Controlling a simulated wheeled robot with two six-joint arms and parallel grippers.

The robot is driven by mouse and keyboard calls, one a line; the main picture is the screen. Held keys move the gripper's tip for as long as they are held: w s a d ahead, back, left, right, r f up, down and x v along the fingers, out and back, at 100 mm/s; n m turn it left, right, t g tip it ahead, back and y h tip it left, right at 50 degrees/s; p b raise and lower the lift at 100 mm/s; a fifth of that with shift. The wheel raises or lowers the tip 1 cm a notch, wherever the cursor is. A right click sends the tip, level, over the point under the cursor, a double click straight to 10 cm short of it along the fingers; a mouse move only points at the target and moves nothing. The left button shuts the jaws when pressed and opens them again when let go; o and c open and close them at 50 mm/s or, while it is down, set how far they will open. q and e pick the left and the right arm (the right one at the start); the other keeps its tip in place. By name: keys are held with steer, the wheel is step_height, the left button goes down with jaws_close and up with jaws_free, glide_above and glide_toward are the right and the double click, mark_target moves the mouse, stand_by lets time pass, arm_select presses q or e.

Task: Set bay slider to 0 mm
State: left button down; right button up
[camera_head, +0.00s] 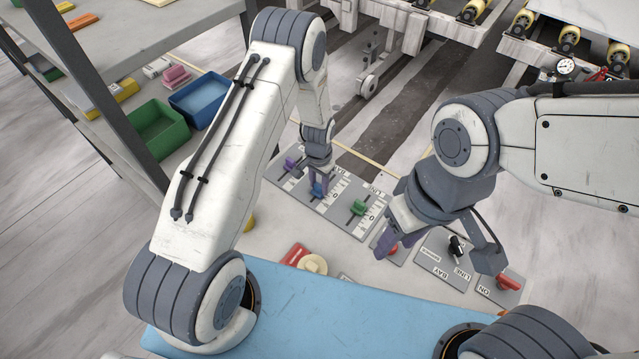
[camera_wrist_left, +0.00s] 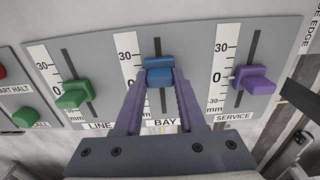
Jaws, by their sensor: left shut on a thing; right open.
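The bay slider is the blue knob (camera_wrist_left: 160,72) in the middle slot of a grey panel, above the label BAY. It also shows in the head view (camera_head: 318,190). Its scale (camera_wrist_left: 128,72) stands left of the slot, with 30 above and 0 below. The knob sits near the 0 mark, seemingly a little on the 30 side; the exact reading is unclear at this slant. My left gripper (camera_wrist_left: 159,80) is shut on the blue knob, one purple finger on each side. My right gripper (camera_head: 392,243) is open above the panels to the right, apart from the slider.
The green LINE slider (camera_wrist_left: 74,94) and purple SERVICE slider (camera_wrist_left: 255,80) flank the blue one closely.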

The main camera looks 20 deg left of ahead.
stand_by(0.9)
arm_select(q)
steer(key=shift+w+d+f+b, duration=0.1)
steer(key=shift+w+d+b, duration=0.1)
steer(key=shift+w+b, duration=0.35)
steer(key=shift+w+d+f+b, duration=0.1)
steer(key=shift+w+d+b, duration=0.1)
steer(key=shift+w+b, duration=0.25)
steer(key=shift+w+d+r, duration=0.1)
steer(key=shift+w+r, duration=0.05)
steer(key=shift+r, duration=0.1)
steer(key=shift+c, duration=2.4)
jaws_free()
